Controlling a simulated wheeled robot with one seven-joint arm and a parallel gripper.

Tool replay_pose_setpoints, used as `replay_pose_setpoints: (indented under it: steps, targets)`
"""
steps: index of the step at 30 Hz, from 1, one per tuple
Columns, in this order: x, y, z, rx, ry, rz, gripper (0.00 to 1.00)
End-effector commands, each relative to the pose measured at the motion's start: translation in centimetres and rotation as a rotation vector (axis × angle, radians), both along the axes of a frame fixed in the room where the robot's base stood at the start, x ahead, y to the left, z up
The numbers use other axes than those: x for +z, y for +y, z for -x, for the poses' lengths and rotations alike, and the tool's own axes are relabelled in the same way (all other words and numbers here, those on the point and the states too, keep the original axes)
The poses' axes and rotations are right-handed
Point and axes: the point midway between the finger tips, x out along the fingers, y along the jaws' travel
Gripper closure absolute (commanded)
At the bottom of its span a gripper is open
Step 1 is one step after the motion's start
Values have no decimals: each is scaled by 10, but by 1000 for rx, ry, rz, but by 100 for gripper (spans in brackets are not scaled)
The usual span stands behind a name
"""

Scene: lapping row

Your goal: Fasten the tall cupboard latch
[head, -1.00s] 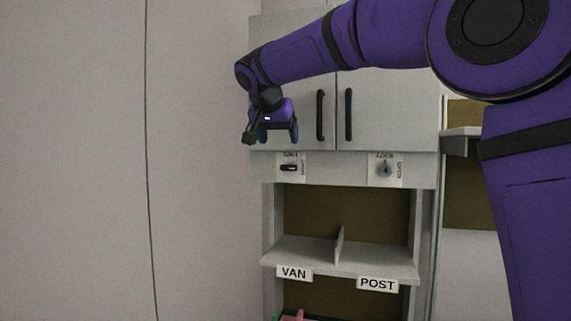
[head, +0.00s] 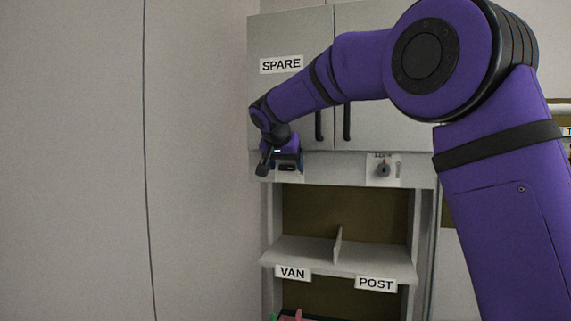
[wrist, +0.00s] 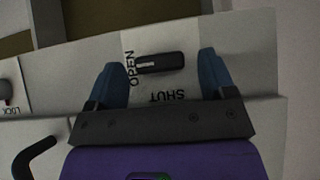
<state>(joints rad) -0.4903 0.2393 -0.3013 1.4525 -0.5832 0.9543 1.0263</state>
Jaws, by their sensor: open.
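The latch (wrist: 160,63) is a short black bar on a white plate in the wrist view. Its white mark is at the end beside the word OPEN (wrist: 130,68); the word SHUT (wrist: 167,97) is on the side nearer my gripper. In the head view the latch (head: 287,168) is on the rail below the left cupboard door (head: 290,95), partly hidden by my gripper (head: 280,163). My gripper (wrist: 159,68) is open, its blue fingers on either side of the latch in the picture. I cannot tell whether they touch it. Both cupboard doors look closed.
A lock knob (head: 383,170) is on the same rail to the right. Two dark door handles (head: 347,122) hang above the rail. Below is a shelf (head: 375,262) with a divider and signs VAN and POST. A plain wall panel (head: 200,160) stands close on the left.

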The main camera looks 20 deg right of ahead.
Motion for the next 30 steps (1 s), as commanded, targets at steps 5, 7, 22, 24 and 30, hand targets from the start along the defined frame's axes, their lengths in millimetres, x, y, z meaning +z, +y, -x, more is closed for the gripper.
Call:
replay_pose_setpoints:
  steps: [5,7,22,24,30]
  targets:
    - [0,0,0,0,0,0,42]
    - [0,0,0,0,0,0,58]
    - [0,2,-1,1,44,65,73]
    - [0,3,-2,1,66,100,73]
    - [-1,6,-3,1,156,235,73]
